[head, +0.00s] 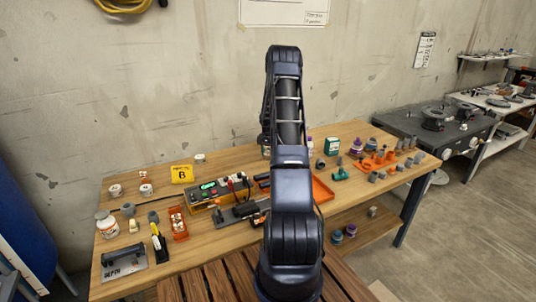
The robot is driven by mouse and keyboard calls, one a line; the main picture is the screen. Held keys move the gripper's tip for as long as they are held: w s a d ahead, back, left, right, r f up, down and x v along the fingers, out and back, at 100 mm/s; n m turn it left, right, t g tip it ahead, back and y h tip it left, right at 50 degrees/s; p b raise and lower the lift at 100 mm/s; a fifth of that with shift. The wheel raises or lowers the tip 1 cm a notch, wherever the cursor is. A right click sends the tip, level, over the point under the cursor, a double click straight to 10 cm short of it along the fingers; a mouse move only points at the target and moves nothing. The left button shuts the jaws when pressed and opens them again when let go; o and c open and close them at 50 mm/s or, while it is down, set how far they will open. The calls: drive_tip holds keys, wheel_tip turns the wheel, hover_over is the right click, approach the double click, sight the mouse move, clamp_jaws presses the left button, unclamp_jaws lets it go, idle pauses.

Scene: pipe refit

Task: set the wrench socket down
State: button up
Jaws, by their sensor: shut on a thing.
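My arm rises through the middle of the head view and bends over at the top. My gripper is not in view; the arm's own links block whatever lies behind them. I cannot make out the wrench socket, either in a grip or on the bench. The wooden workbench (372,140) stretches across the view behind my arm. An orange tray (322,191) on it shows only its right part, the rest hidden by my arm.
Several grey fittings and an orange holder (372,163) crowd the bench's right end. A tester with a green display (208,185), a yellow B sign (182,174), a small red bin (178,224) and a white bottle (106,223) stand left. A grey machine table (440,130) stands beyond.

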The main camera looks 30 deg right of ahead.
drive_tip(key=shift+f, duration=0.1)
drive_tip(key=o, duration=1.2)
